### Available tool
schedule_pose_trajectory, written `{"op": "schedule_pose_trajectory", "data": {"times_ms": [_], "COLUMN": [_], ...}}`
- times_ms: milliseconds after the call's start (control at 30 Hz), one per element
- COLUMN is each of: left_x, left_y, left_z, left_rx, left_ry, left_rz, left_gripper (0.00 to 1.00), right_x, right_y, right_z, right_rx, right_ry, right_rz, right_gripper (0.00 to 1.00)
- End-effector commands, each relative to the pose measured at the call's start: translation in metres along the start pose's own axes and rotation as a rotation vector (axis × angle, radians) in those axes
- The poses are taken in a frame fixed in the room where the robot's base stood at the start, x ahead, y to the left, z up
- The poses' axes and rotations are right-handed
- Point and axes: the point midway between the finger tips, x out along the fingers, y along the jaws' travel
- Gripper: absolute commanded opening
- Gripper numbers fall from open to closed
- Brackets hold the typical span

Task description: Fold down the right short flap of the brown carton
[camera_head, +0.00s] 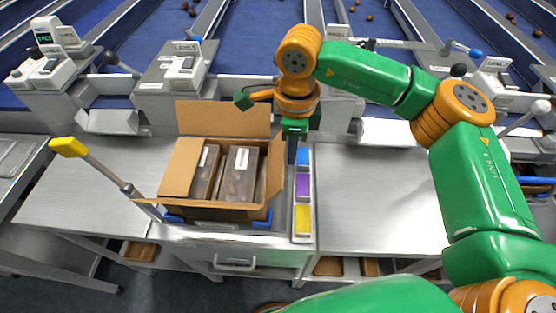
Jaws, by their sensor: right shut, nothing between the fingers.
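The brown carton (262,212) stands open on the steel bench, with several clear-lidded packs of dates (238,174) inside. Its back long flap (223,118) stands up. The front flap (190,203) sticks out towards me. The right short flap (275,168) stands steeply at the right edge, seen nearly edge-on. My right gripper (292,160) is shut and empty, pointing down just right of this flap. I cannot tell whether it touches the flap. My left gripper is not in view.
A tray with blue, purple and yellow blocks (303,219) lies right of the carton. A yellow-tipped lever (68,147) rises at the left. Scales (182,67) stand behind. The steel bench at right (380,200) is clear.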

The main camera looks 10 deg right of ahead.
Motion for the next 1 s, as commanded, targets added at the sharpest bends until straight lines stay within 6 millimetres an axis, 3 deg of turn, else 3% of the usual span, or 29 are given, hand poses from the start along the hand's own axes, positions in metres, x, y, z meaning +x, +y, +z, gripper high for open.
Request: {"op": "schedule_pose_trajectory", "data": {"times_ms": [500,1000], "left_x": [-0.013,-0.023], "left_y": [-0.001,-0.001], "left_z": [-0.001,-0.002], "left_rx": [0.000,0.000], "left_ry": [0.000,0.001], "left_rz": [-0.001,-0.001], "left_gripper": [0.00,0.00], "right_x": [-0.006,-0.006], "right_y": [0.001,0.001], "right_z": [0.052,0.085], "right_rx": [-0.001,-0.001], "right_ry": [0.000,-0.001], "right_rz": [0.001,0.001], "right_gripper": [0.00,0.00]}}
